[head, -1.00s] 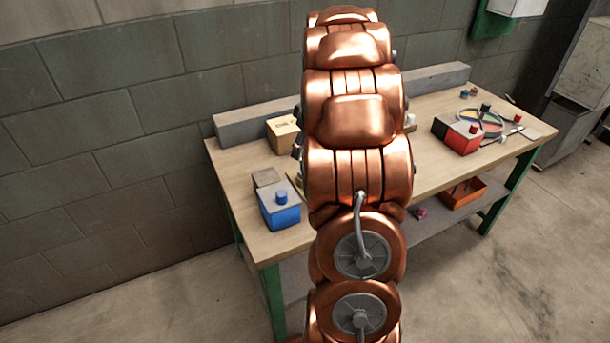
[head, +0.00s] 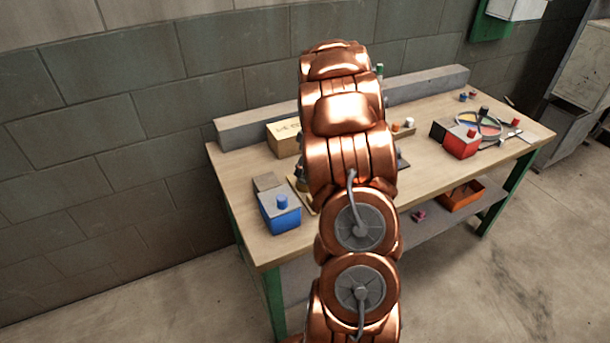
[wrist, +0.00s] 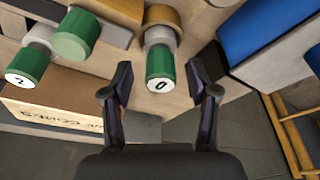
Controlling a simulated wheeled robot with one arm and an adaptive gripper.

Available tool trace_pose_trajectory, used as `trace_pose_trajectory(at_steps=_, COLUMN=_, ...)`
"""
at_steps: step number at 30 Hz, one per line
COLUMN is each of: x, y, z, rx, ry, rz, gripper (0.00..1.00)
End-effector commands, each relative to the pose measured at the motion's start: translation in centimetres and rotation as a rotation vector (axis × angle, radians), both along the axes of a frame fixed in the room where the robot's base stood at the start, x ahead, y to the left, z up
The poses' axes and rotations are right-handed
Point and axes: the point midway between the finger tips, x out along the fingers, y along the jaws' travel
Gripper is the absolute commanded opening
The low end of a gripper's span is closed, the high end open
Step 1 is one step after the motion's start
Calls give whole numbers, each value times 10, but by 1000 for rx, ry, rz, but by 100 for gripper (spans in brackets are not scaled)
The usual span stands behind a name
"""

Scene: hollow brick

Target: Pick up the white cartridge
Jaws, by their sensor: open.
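In the wrist view my gripper (wrist: 158,75) is open, with its two dark fingers apart. A cylinder with a green end (wrist: 160,64) marked "0" and a pale grey-white body (wrist: 160,36) shows between the fingertips; no grip on it shows. Two more green-ended cylinders (wrist: 27,65) (wrist: 76,35) with pale parts are to its left. I cannot tell which of these is the white cartridge. In the head view a small white-topped piece (head: 409,122) stands on the bench right of my arm. My arm hides the gripper there.
The wooden bench (head: 240,180) holds a blue box (head: 280,213), a cardboard box (head: 284,138) and a red-and-black box (head: 461,141). A grey beam (head: 420,84) lines its back edge. A round divided tray (head: 483,122) is at right. Some bare bench top lies at front left.

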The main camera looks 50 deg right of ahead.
Motion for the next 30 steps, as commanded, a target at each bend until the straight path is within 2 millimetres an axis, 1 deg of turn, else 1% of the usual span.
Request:
trace_pose_trajectory(at_steps=7, x=0, y=0, z=-2, rx=0, ry=-1, rz=0, gripper=60)
trace_pose_trajectory(at_steps=24, x=0, y=0, z=-2, rx=1, ry=0, rz=-1, gripper=0)
trace_pose_trajectory(at_steps=30, x=0, y=0, z=-2, rx=1, ry=0, rz=-1, gripper=0)
